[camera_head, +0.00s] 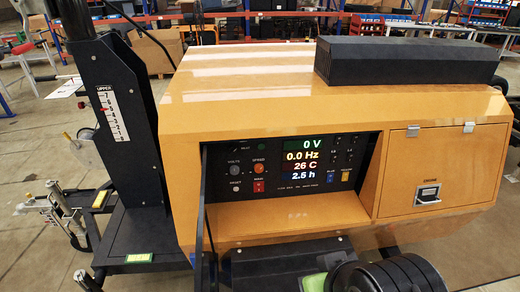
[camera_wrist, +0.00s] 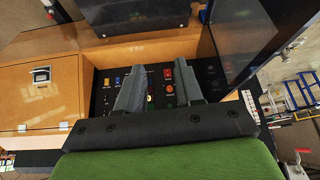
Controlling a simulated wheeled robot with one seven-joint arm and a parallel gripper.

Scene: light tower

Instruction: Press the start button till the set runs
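The control panel (camera_head: 285,170) sits in a recess of the yellow generator housing (camera_head: 240,100). Its display (camera_head: 303,156) reads 0 V, 0.0 Hz, 26 C and 2.5 h. I cannot tell which control is the start button; the labels are too small. In the wrist view, my gripper (camera_wrist: 158,76) is open and empty, its fingers pointing at the panel. The red switch (camera_wrist: 168,73) shows between them. Finger contact is not visible.
An open dark door or cover edge (camera_head: 207,215) stands at the recess's left side. A closed yellow door with a latch (camera_head: 428,195) is to the right. The black mast (camera_head: 120,110) rises at the left. My own arm fills the bottom right of the head view.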

